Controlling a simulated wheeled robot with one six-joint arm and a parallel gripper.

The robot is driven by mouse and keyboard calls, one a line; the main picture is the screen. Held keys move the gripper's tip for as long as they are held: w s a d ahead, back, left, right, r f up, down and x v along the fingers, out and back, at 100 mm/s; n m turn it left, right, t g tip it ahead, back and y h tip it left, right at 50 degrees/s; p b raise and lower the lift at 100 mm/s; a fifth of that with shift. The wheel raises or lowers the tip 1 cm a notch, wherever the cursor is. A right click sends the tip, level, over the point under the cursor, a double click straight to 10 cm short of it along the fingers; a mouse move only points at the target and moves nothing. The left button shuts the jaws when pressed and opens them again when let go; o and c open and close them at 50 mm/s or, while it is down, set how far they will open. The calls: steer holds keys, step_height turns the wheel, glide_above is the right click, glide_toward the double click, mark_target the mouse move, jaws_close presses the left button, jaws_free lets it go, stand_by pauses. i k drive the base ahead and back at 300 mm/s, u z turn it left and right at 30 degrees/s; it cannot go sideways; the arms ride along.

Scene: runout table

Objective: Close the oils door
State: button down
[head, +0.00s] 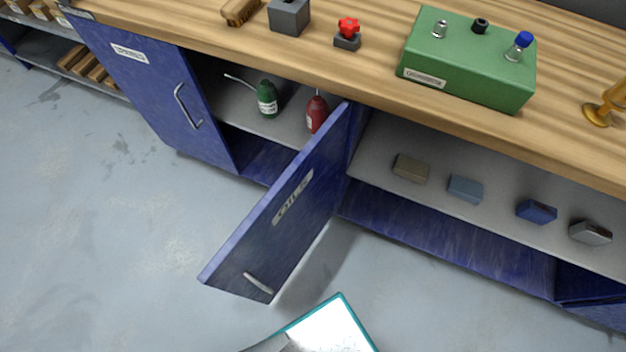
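The blue oils door (275,220) stands wide open in the head view, swung out from the cabinet over the floor. It appears hinged at its right edge, by the upright between two compartments. Its label (293,197) reads OILS, and a metal handle (258,284) sits near its free lower left end. Behind it the open compartment holds a green oil can (267,100) with a long spout and a red oil can (316,113), partly hidden by the door. My gripper is not in view.
A shut blue door (150,85) with a handle is left of the opening. An open shelf (380,150) at right holds several small blocks. A green box (465,65) stands on the wooden bench top (375,85). A teal-edged white surface (330,325) shows at the bottom. Floor left of the oils door is clear.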

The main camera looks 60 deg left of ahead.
mark_target(260, 256)
steer(key=z, duration=1.3)
steer(key=i, duration=0.75)
steer(key=u, duration=3.4)
steer(key=k, duration=1.2)
steer(key=u, duration=0.15)
steer(key=i, duration=0.65)
steer(key=u, duration=0.15)
